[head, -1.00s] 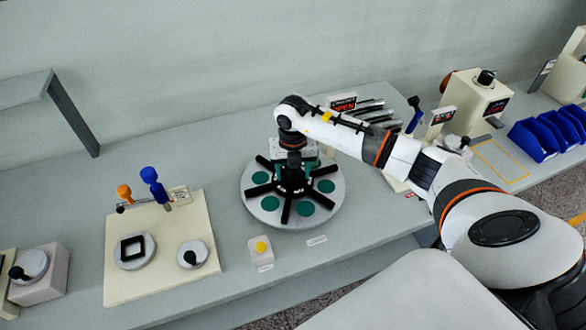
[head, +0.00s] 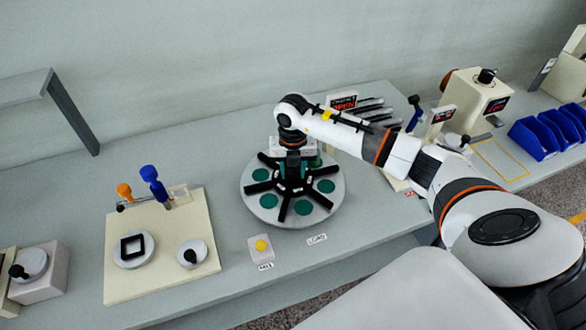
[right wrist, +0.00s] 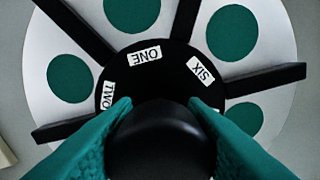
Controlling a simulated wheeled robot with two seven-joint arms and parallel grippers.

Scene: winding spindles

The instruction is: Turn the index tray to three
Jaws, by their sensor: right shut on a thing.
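The index tray (head: 252,209) is a round pale disc with green round spots and black spokes around a black hub. It lies on the bench in the middle of the head view. My right gripper (head: 293,168) points down over the hub, shut on its black knob. In the right wrist view the green fingertips (right wrist: 160,125) sit on both sides of the knob (right wrist: 160,145). Labels ONE (right wrist: 145,56), SIX (right wrist: 200,69) and TWO (right wrist: 108,97) show on the hub; the other labels are hidden. My left gripper is out of view.
A cream board (head: 130,285) with orange and blue handles is to the left. An OPEN sign (head: 343,103) stands behind; blue bins (head: 535,138) are far right.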

